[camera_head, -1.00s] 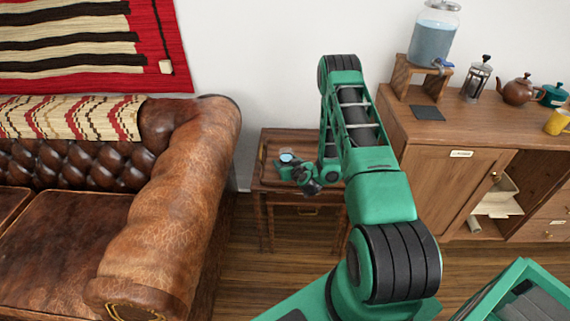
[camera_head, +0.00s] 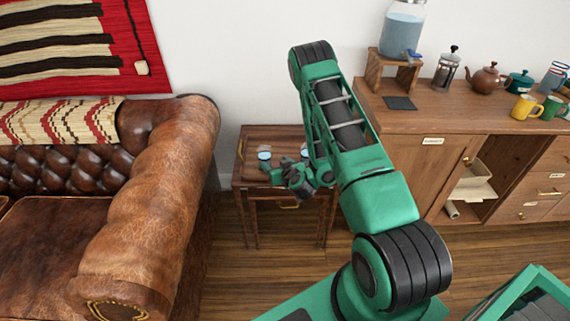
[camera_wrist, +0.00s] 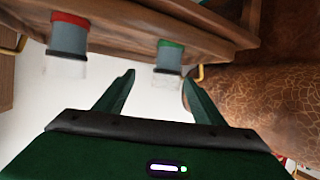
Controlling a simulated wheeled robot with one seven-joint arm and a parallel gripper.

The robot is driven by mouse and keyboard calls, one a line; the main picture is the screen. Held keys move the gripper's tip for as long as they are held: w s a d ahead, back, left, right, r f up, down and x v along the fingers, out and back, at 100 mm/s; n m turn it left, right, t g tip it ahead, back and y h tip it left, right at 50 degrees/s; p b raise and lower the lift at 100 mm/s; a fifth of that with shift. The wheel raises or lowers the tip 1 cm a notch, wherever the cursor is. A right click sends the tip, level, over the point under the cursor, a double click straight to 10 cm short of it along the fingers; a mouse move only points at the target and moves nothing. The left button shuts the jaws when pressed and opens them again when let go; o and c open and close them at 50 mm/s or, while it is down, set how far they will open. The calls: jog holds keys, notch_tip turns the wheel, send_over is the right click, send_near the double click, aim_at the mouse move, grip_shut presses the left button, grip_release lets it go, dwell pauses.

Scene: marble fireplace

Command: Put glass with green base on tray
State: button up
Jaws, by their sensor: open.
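The glass with green base (camera_wrist: 168,56) shows in the wrist view, which looks upside down. Its green bottom rests on a wooden tray (camera_wrist: 118,39), its clear rim pointing down the picture. In the head view, this glass appears as the left one (camera_head: 264,157), on the tray (camera_head: 262,133) on a small side table. My gripper (camera_wrist: 158,77) is open and empty, its fingertips spread with the glass showing between them but apart from it. In the head view, my gripper (camera_head: 297,187) is at the table's front, right of the glass.
A glass with red base (camera_wrist: 68,45) stands on the same tray, beside the green-based one. A leather sofa (camera_head: 150,220) is left of the table. A wooden cabinet (camera_head: 430,170) with mugs, a teapot and a dispenser is on the right. Wooden floor lies between.

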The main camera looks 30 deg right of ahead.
jog(key=shift+a+r, duration=0.1)
jog(key=shift+a, duration=0.1)
jog(key=s+a+r+n+g+y, duration=0.1)
jog(key=s+r+n+g+y, duration=0.15)
jog(key=r, duration=0.55)
jog(key=s+a+r+n+g+y, duration=0.1)
jog(key=s+r+g, duration=0.25)
jog(key=r, duration=0.45)
jog(key=s+d+r+m+g, duration=0.1)
jog(key=s+r, duration=0.4)
jog(key=s, duration=0.8)
jog(key=s+d+r+m+g+h, duration=0.1)
jog(key=s+r+m+g, duration=0.3)
jog(key=s, duration=0.9)
jog(key=s+d+r+m+g+h, duration=0.1)
jog(key=s+d+r+m+g, duration=0.1)
jog(key=s+r, duration=0.5)
jog(key=s+d+m, duration=0.1)
jog(key=s+m, duration=0.1)
jog(key=s, duration=0.4)
jog(key=shift+s, duration=0.25)
jog(key=shift+r+g, duration=0.1)
jog(key=shift+g, duration=0.2)
